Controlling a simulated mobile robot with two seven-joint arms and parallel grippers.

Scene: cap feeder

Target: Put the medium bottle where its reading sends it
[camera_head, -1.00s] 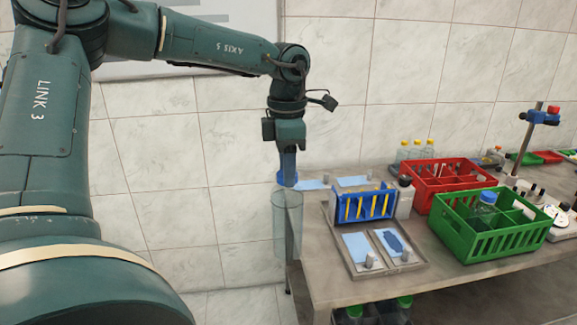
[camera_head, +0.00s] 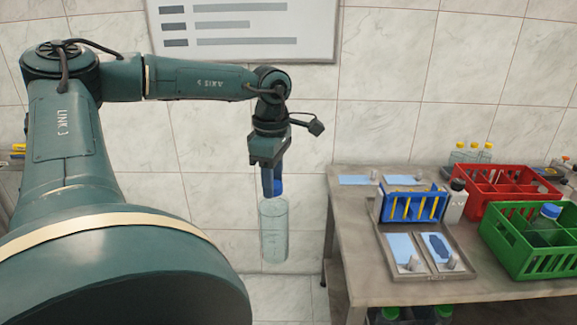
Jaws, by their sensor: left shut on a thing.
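My left gripper (camera_head: 273,187) is shut on a clear bottle (camera_head: 273,232) with a blue cap and holds it upright in the air, left of the table, with tiled wall behind it. The cap is mostly hidden by the fingers. Another clear bottle with a blue cap (camera_head: 547,219) stands in the green crate (camera_head: 555,263) on the right. A red crate (camera_head: 480,207) with compartments stands behind the green one. I cannot tell the sizes of the bottles or any reading from here. My right gripper is not in view.
The table (camera_head: 350,245) bears a grey tray (camera_head: 398,270) with blue-topped pads, a blue rack (camera_head: 411,209) and a white bottle (camera_head: 456,205). Several clear bottles stand at the back. Green-capped bottles show under the table. A board (camera_head: 243,40) hangs on the wall.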

